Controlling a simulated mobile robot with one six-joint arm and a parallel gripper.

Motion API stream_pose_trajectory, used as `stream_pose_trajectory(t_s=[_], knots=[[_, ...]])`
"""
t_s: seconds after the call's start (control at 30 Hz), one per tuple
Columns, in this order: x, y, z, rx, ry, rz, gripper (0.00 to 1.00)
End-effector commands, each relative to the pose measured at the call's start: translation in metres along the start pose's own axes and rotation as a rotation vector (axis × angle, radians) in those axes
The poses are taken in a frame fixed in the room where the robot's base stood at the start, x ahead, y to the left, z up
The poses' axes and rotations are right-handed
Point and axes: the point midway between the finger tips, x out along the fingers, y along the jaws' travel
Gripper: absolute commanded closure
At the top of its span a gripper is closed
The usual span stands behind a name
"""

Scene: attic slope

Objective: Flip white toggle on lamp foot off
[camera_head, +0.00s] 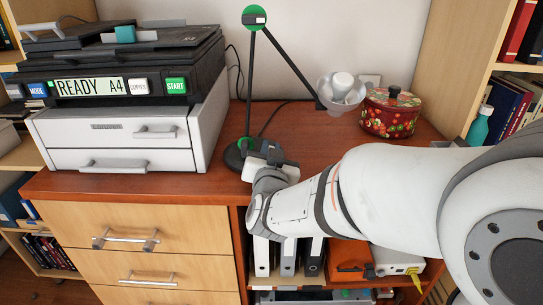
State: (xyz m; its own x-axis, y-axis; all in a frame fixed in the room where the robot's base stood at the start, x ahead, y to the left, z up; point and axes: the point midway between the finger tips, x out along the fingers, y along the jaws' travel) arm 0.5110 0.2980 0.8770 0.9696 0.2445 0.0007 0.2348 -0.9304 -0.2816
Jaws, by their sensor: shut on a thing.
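The desk lamp (249,90) has thin black arms, green joints and a clear shade with a white bulb (342,83) on the right. I cannot tell whether the bulb is lit. Its round dark lamp foot (233,157) stands on the reddish wooden top, with a green joint above it. My gripper (262,152) reaches in from the right and is at the right side of the foot, shut on the white toggle. My gripper hides the toggle, so its position cannot be seen.
A printer (130,130) fills the top's left side. A red floral tin (388,112) stands at the back right by a wall socket (370,80). A cable (270,118) runs behind the lamp. Binders (287,257) and a shelf lie below my arm.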

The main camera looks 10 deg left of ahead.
Motion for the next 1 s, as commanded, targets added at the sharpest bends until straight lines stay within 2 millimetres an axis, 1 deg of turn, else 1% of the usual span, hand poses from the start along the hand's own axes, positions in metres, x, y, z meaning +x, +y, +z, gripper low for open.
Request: stream_pose_trajectory(t_s=[0.4,0.43,0.53,0.8,0.87,1.0], knots=[[0.000,0.000,0.000,0.011,-0.002,0.001,1.00],[0.000,0.000,0.000,0.011,-0.002,0.001,0.85],[0.000,0.000,0.000,0.010,-0.002,0.000,0.77],[-0.003,0.000,0.000,0.009,-0.001,-0.001,0.76],[-0.007,-0.001,-0.001,0.009,-0.001,-0.002,0.76],[-0.029,-0.001,-0.002,0.010,-0.001,-0.003,0.76]])
